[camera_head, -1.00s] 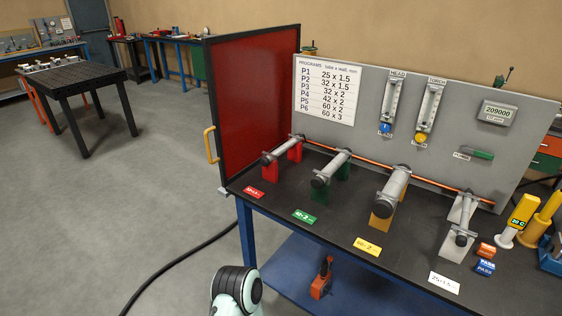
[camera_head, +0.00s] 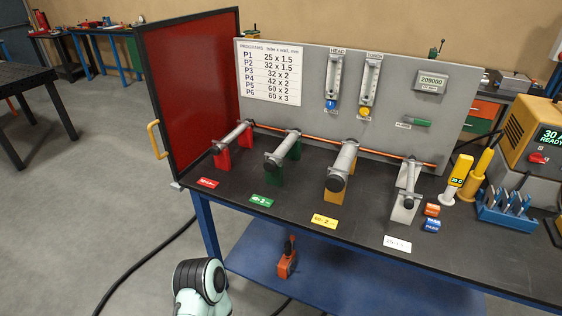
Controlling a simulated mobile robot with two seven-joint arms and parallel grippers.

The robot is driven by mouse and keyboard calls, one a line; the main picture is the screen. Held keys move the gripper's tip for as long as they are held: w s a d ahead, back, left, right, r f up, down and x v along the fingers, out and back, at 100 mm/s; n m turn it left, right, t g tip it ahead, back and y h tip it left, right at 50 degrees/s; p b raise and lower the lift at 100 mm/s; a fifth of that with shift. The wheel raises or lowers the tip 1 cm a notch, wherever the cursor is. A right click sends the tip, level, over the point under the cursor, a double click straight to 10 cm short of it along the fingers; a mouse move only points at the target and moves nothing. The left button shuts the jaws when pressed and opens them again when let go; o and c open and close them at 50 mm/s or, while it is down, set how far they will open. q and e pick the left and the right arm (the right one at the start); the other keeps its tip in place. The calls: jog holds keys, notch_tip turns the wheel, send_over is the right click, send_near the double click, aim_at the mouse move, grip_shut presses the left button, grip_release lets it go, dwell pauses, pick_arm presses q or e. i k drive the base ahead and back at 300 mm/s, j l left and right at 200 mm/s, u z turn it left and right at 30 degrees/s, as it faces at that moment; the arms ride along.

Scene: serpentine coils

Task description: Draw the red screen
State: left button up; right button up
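The red screen (camera_head: 192,98) is a red panel in a dark frame. It stands upright at the left end of the workbench, beside the grey panel board. A yellow handle (camera_head: 157,139) sticks out from its near left edge. Part of one of my arms (camera_head: 200,284) shows at the bottom, left of centre, below the bench front and apart from the screen. Neither gripper shows in the view.
The black bench top (camera_head: 300,205) carries several tubes on coloured supports. A grey board (camera_head: 300,75) stands behind them. A welding unit (camera_head: 535,145) is at the right. A black table (camera_head: 25,95) stands far left. Open floor lies left of the bench, with a dark cable on it.

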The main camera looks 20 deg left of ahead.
aim_at(188, 61)
jog(key=u, duration=1.6)
